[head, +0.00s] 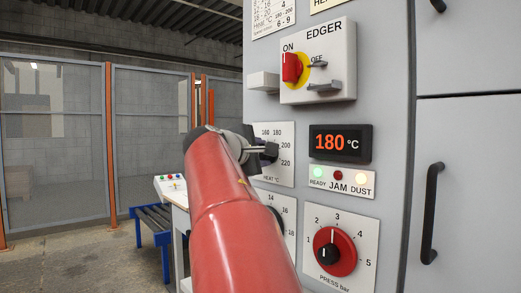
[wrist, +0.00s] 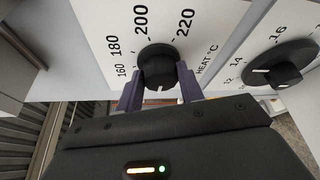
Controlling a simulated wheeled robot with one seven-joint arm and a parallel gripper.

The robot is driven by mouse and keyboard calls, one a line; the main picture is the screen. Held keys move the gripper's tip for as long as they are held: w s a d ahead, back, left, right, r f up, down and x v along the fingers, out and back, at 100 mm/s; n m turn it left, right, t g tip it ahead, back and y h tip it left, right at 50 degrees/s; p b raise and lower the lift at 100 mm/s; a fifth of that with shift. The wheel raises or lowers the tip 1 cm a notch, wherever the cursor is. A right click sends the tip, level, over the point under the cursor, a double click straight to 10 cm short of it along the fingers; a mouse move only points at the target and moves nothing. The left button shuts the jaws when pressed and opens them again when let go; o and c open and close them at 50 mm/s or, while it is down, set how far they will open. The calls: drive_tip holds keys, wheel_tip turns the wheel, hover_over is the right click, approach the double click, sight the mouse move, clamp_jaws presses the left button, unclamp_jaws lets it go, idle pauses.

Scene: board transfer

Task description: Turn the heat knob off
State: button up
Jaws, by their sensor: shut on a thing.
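The heat knob (wrist: 158,60) is black and round, on a white plate (wrist: 92,22) marked 160, 180, 200, 220 and HEAT °C. A short white mark shows at the knob's lower edge in the wrist view. My gripper (wrist: 160,76) is shut on the knob, with one purple-grey finger on each side. In the head view, the heat plate (head: 286,170) is partly covered by my red arm and my gripper (head: 268,151), and the knob is mostly hidden.
The EDGER switch box (head: 335,65) juts out above, its red switch (head: 292,68) near ON. Below are a second black knob (wrist: 283,64) and a red pressure knob (head: 335,251). Door handles (head: 431,212) stand out at right. The READY and DUST lamps look lit.

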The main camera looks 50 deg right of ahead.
drive_tip(key=n, duration=0.2)
drive_tip(key=n+g+y, duration=0.1)
drive_tip(key=n, duration=0.1)
drive_tip(key=shift+w+r+g, duration=0.15)
drive_tip(key=shift+g, duration=0.15)
idle(0.4)
drive_tip(key=o, duration=1)
drive_tip(key=v, duration=0.7)
drive_tip(key=shift+a+r+b, duration=0.2)
drive_tip(key=shift+a+b, duration=0.1)
drive_tip(key=shift+a, duration=0.05)
